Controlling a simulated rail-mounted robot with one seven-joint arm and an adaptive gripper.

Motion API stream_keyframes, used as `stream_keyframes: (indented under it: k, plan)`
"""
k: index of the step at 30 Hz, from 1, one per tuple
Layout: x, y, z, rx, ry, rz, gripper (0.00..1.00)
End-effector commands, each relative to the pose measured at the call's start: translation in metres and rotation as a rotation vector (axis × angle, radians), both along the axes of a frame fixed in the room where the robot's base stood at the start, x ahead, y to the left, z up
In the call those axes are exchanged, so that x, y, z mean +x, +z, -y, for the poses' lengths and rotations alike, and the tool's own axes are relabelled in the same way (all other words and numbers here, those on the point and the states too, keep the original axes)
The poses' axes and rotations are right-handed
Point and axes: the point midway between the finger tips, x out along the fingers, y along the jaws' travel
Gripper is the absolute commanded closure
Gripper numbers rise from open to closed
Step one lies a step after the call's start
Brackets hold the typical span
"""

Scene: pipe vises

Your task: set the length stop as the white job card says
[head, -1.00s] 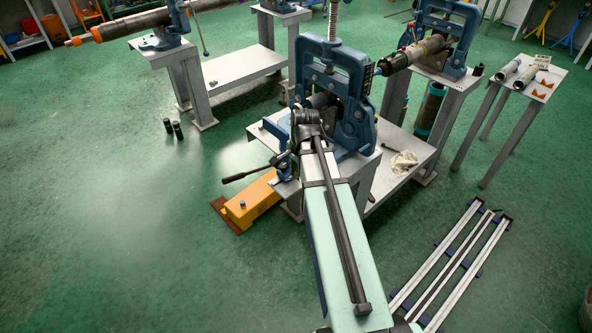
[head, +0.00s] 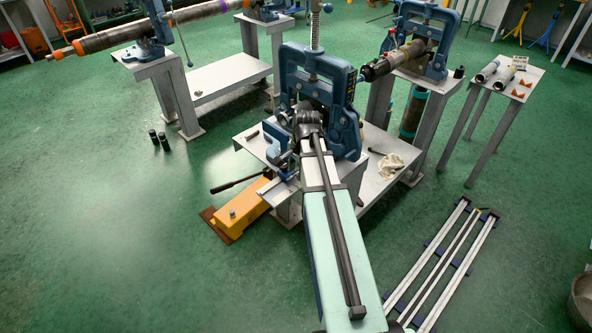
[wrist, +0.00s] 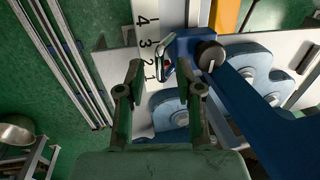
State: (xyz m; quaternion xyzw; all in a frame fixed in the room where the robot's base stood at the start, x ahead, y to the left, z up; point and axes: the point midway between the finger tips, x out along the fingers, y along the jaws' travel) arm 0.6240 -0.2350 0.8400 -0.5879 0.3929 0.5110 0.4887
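The white scale (wrist: 146,45) with black numbers 4, 3, 2 and 1 runs up the wrist view. A blue block with a black knob (wrist: 209,55), seemingly the length stop, sits at its right edge; a small dark piece with a pale rim and red mark (wrist: 167,62) is beside it, near 2 and 3. My gripper (wrist: 160,75) is open and empty, its fingers over the scale and the block's left side. In the head view my gripper (head: 308,122) is in front of the blue vise (head: 345,105).
A black lever (head: 235,185) sticks out left of the vise bench, above a yellow box-like unit (head: 236,210). The vise frame is close to my arm. A rag (head: 390,164) lies on the bench shelf. Rails (head: 445,262) lie on the floor at right. The left floor is mostly open.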

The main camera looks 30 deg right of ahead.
Motion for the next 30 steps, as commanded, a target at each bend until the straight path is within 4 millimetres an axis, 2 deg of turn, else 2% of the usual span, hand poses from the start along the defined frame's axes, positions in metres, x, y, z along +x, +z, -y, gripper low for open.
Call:
stream_keyframes:
  k: [7, 11, 16, 24, 30]
  plan:
    - [0.000, 0.002, 0.000, 0.000, 0.000, 0.001, 0.65]
    - [-0.002, 0.010, 0.000, 0.000, 0.000, 0.001, 0.65]
    - [-0.006, 0.033, 0.001, -0.001, 0.000, 0.002, 0.65]
    - [-0.013, 0.082, 0.004, -0.001, -0.001, 0.003, 0.65]
    - [-0.018, 0.107, 0.004, -0.001, 0.000, 0.001, 0.65]
